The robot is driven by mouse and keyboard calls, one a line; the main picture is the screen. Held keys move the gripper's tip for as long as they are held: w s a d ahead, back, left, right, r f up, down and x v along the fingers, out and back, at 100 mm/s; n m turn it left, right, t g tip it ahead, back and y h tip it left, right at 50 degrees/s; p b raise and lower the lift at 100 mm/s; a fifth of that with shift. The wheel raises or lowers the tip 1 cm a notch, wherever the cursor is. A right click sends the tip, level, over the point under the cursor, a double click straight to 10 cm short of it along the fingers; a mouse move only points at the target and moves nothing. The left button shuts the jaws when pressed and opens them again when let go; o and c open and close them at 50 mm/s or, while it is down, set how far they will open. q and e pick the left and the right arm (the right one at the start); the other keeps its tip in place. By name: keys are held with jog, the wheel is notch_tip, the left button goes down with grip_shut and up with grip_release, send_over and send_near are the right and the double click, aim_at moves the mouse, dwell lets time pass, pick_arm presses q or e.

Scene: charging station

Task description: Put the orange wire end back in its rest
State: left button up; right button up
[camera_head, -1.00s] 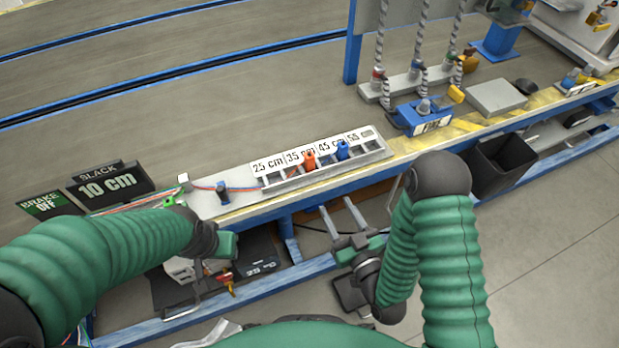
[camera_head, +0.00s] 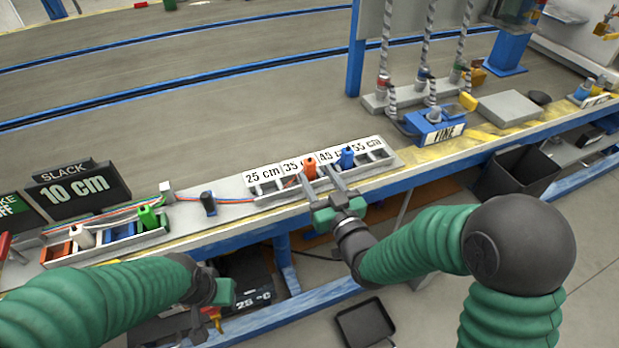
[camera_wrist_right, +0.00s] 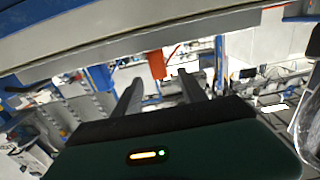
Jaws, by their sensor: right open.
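The orange wire end (camera_head: 309,168) stands upright in the slotted rack with cm labels (camera_head: 325,185), next to a blue wire end (camera_head: 346,157). My right gripper (camera_head: 317,175) is open, its two fingers pointing at the orange end from the front edge. In the right wrist view the orange end (camera_wrist_right: 157,64) shows beyond and between the open fingertips (camera_wrist_right: 158,82); contact cannot be told. At the left, a row of coloured rests includes an orange one (camera_head: 56,253) with nothing visible in it. My left gripper (camera_head: 216,310) is low in front of the bench; its jaws are unclear.
White (camera_head: 83,237) and green (camera_head: 148,217) wire ends stand in the left row. The slack sign (camera_head: 80,192) stands behind. A blue FINE block (camera_head: 436,127) is to the right.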

aim_at(312, 167)
jog(key=x, duration=0.1)
jog(key=b+x, duration=0.1)
jog(key=x, duration=0.1)
jog(key=shift+w+f, duration=0.1)
jog(key=shift+f, duration=0.25)
jog(key=shift+w+a+r, duration=0.15)
jog(key=shift+w+a, duration=0.05)
jog(key=shift+w, duration=0.1)
pick_arm(q)
jog(key=shift+s+x, duration=0.25)
jog(key=shift+x, duration=0.95)
pick_arm(e)
jog(key=shift+r, duration=0.1)
pick_arm(q)
jog(key=shift+f, duration=0.1)
pick_arm(e)
grip_shut()
